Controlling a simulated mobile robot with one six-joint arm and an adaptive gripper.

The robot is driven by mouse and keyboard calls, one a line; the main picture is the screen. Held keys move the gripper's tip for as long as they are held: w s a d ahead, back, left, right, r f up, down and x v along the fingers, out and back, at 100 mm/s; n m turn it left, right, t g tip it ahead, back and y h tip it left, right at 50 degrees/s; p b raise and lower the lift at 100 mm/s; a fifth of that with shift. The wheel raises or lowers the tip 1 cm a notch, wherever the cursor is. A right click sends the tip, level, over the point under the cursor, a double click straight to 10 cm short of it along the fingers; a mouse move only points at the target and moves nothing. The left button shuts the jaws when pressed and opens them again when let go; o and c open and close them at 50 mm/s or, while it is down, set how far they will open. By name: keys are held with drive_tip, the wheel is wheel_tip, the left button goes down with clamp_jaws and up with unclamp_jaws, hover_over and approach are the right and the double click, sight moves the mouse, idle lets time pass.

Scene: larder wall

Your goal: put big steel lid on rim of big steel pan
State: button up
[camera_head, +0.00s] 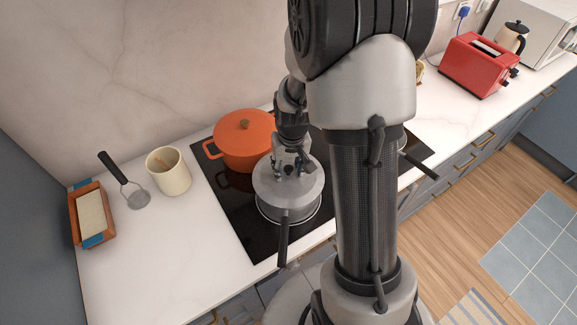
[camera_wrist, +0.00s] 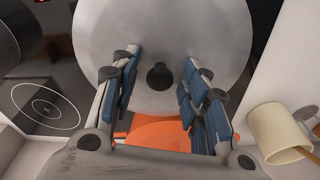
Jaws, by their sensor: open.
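The big steel lid (camera_head: 268,192) lies over the big steel pan (camera_head: 290,216) on the cooktop and looks about level and centred on it. I cannot fully tell whether it touches the rim all round. The lid (camera_wrist: 215,35) fills the upper middle of the wrist view, and its dark knob (camera_wrist: 160,76) stands between my fingers. My gripper (camera_head: 291,170) is open just above the lid, with its fingers apart on either side of the knob. The pan's dark handle (camera_head: 283,240) points towards the front edge. The lid hides the pan's inside.
An orange pot (camera_head: 240,143) with its lid stands close behind the pan, to the left. A cream crock (camera_head: 169,172), a strainer (camera_head: 137,198) and a loaf box (camera_head: 92,215) stand on the left counter. Another pan handle (camera_head: 419,167) sticks out right of my arm. A red toaster (camera_head: 477,66) is farther right.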

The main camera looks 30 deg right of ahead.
sight(290, 179)
drive_tip(key=s+a+r+n+t+p, duration=0.1)
drive_tip(key=s+a+r, duration=0.25)
drive_tip(key=r, duration=0.75)
drive_tip(key=s+a+r+p, duration=0.2)
drive_tip(key=s+a+r, duration=0.15)
drive_tip(key=r, duration=0.65)
drive_tip(key=s+a+r+t, duration=0.1)
drive_tip(key=s+a+r, duration=0.1)
drive_tip(key=s, duration=0.4)
drive_tip(key=s+a+r+n+t, duration=0.1)
drive_tip(key=s+a+r, duration=0.1)
drive_tip(key=s, duration=0.4)
drive_tip(key=shift+s+a+r+n, duration=0.3)
drive_tip(key=shift+a+r, duration=0.05)
drive_tip(key=shift+a, duration=0.35)
drive_tip(key=shift+b, duration=0.3)
wheel_tip(290, 179, down, 9)
drive_tip(key=b, duration=0.9)
drive_tip(key=shift+f, duration=0.2)
